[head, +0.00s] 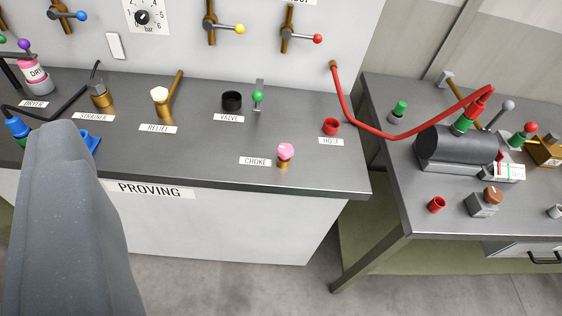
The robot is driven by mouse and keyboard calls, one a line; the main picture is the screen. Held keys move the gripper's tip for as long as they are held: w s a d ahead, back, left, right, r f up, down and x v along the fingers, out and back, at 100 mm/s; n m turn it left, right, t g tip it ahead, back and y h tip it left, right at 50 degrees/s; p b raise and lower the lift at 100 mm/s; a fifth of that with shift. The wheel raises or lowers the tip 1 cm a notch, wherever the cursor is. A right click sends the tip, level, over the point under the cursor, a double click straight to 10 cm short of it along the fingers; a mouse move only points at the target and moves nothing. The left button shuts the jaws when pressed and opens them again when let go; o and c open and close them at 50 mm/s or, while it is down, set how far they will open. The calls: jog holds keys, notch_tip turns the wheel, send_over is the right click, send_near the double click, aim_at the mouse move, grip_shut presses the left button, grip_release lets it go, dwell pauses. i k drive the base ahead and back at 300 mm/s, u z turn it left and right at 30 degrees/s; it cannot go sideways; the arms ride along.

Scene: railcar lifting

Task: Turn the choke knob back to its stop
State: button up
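The choke knob (286,151) is pink with a small pale mark on its top. It sits on a short brass stem on the dark bench top, right of the CHOKE label (255,161) and near the bench's front edge. Its exact turn angle is too small to read. My gripper does not show. A large grey part of my arm (70,230) fills the lower left, well apart from the knob.
The proving bench (210,150) also bears a red hose port (331,127), a green-tipped lever (258,97) and a black valve cup (232,101). A red hose (385,137) crosses to the right bench (425,205). The space around the knob is clear.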

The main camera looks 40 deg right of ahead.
aim_at(286, 151)
jog(key=z, duration=0.2)
jog(key=i, duration=0.85)
jog(key=u, duration=0.1)
